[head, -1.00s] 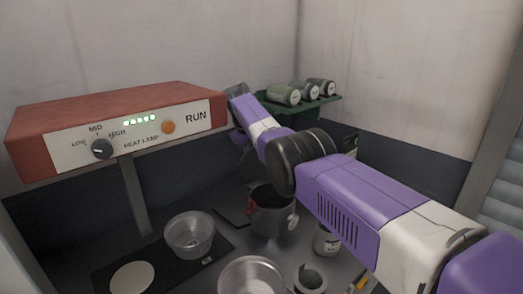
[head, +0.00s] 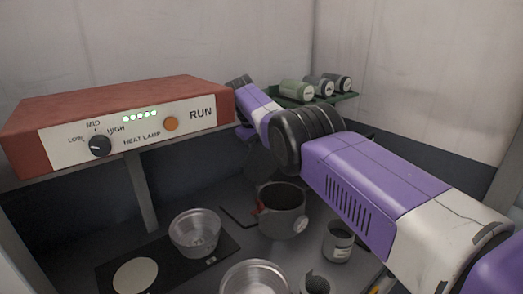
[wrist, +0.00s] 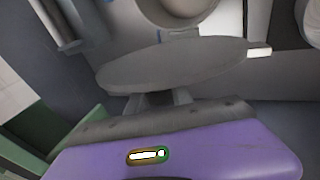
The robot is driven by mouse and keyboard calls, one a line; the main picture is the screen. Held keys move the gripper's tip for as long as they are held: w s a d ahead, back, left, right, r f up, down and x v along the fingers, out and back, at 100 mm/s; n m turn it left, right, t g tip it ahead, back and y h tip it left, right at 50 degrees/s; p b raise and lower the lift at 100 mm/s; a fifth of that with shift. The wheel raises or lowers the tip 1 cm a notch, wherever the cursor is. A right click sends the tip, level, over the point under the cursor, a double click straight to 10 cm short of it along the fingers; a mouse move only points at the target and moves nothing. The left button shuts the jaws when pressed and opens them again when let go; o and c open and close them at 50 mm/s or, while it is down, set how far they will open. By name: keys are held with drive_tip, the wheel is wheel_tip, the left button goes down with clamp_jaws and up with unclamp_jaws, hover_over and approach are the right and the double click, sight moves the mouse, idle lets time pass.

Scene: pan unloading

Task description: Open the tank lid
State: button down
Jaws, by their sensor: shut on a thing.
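In the wrist view a flat grey disc, which looks like the tank lid (wrist: 175,65), spans the picture just beyond my gripper (wrist: 158,101). My gripper is shut on it, and the fingers are mostly hidden beneath the disc. A small pale tab shows at its right edge. In the head view a dark grey pot, which may be the tank (head: 284,217), stands on the counter with its round top open and its inside dark. My gripper is hidden by the arm in the head view. The lid cannot be made out clearly there.
Another bowl (head: 255,278) and a labelled jar (head: 338,241) are close to the pot. The red heat-lamp box (head: 120,122) overhangs at left. Jars (head: 322,87) sit on a green shelf behind my arm.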

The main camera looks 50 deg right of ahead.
drive_tip(key=shift+f, duration=0.1)
drive_tip(key=c, duration=1.2)
unclamp_jaws()
drive_tip(key=b+v, duration=0.1)
drive_tip(key=v, duration=0.6)
drive_tip(key=shift+a+r, duration=0.15)
drive_tip(key=shift+r, duration=0.25)
